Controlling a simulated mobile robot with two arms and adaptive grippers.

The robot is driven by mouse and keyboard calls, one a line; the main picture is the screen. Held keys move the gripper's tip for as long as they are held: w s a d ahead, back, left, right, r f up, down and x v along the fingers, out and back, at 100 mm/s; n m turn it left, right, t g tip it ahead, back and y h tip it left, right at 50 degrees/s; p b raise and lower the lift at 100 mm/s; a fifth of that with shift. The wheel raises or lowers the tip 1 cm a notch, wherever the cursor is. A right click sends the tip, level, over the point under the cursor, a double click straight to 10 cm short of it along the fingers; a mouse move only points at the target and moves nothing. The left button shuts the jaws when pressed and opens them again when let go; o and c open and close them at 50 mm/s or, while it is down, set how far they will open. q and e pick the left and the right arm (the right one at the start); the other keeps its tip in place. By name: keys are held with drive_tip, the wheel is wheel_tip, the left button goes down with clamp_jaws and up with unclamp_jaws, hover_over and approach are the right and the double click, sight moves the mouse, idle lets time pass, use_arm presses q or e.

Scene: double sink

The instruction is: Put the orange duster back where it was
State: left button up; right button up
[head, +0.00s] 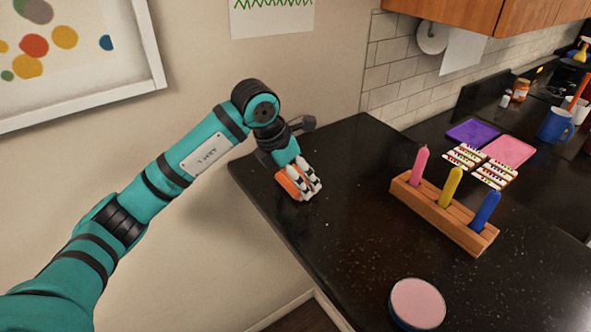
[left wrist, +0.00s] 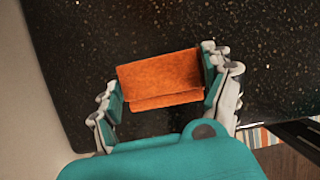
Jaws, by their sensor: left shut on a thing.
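The orange duster (head: 289,183) is a small block at the near left corner of the black counter (head: 350,160). My left gripper (head: 304,182) is shut on it, with its fingers covering part of it in the head view. In the left wrist view the duster (left wrist: 160,78) sits between both fingers of the left gripper (left wrist: 165,88), over the dark counter surface. I cannot tell whether the duster touches the counter. My right gripper is not in view.
A wooden holder (head: 436,214) with pink, yellow and blue sticks stands right of the duster. A round pink-topped container (head: 417,303) is at the front. Purple (head: 473,132) and pink (head: 509,151) pads and a blue mug (head: 554,126) are farther back. The counter between duster and holder is clear.

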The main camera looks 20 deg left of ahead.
use_arm(q)
drive_tip(key=shift+f, duration=0.1)
drive_tip(key=o, duration=1)
drive_tip(key=shift+r, duration=0.3)
drive_tip(key=b+v, duration=0.2)
drive_tip(key=v, duration=0.9)
drive_tip(key=shift+r+b, duration=0.25)
drive_tip(key=shift+b, duration=0.05)
drive_tip(key=shift+s+a, duration=0.1)
drive_tip(key=shift+a, duration=0.05)
